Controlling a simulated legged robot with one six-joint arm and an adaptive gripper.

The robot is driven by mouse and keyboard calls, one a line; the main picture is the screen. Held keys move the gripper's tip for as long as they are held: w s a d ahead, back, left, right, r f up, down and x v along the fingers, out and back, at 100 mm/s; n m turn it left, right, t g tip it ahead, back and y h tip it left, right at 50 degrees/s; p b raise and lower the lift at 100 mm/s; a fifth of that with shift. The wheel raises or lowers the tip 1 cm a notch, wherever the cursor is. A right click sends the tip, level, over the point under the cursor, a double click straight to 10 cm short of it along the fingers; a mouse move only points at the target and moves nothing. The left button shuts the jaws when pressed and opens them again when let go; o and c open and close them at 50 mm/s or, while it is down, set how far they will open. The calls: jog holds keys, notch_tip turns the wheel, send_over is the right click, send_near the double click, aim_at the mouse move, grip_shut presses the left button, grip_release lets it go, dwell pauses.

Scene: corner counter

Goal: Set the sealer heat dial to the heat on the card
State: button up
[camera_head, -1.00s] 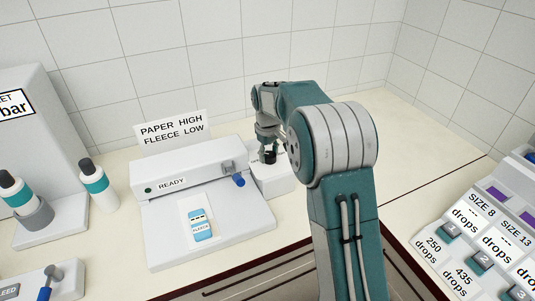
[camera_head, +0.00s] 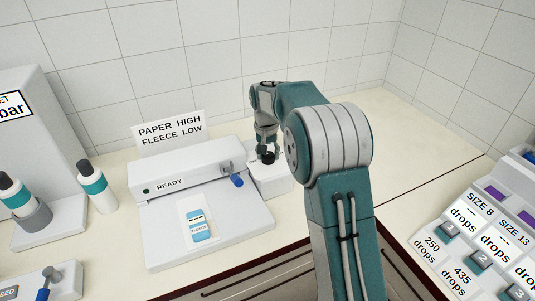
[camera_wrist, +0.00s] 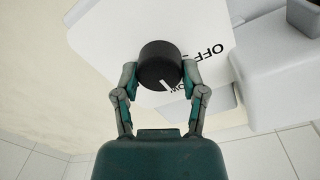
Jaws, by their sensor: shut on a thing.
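The black heat dial (camera_wrist: 160,62) sits on the white box (camera_head: 272,183) at the sealer's right end. My gripper (camera_wrist: 160,76) has a finger on each side of the dial and is shut on it. The dial's white pointer line aims at the lower right in the wrist view, toward a label partly hidden by a finger, with "OW" readable. "OFF" (camera_wrist: 203,51) is printed further round to the right. The card (camera_head: 170,131) reads "PAPER HIGH, FLEECE LOW". A blue-and-white pouch (camera_head: 199,225) marked FLEECE lies on the white sealer (camera_head: 160,247).
The sealer's blue-tipped lever (camera_head: 237,181) stands just left of the dial box. Teal-banded bottles (camera_head: 98,188) are at the left, and a sloped button panel (camera_head: 480,235) is at the right. Tiled walls close the back; the counter behind the dial box is bare.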

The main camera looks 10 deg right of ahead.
jog(key=shift+s+f+m, duration=0.15)
jog(key=shift+f+m, duration=0.05)
jog(key=shift+m, duration=0.1)
dwell(0.4)
jog(key=o, duration=1.1)
jog(key=shift+o, duration=0.2)
jog(key=shift+a+r, duration=0.1)
jog(key=shift+r, duration=0.1)
jog(key=shift+r, duration=0.35)
notch_tip(320, 180, up, 11)
jog(key=shift+w+a, duration=0.25)
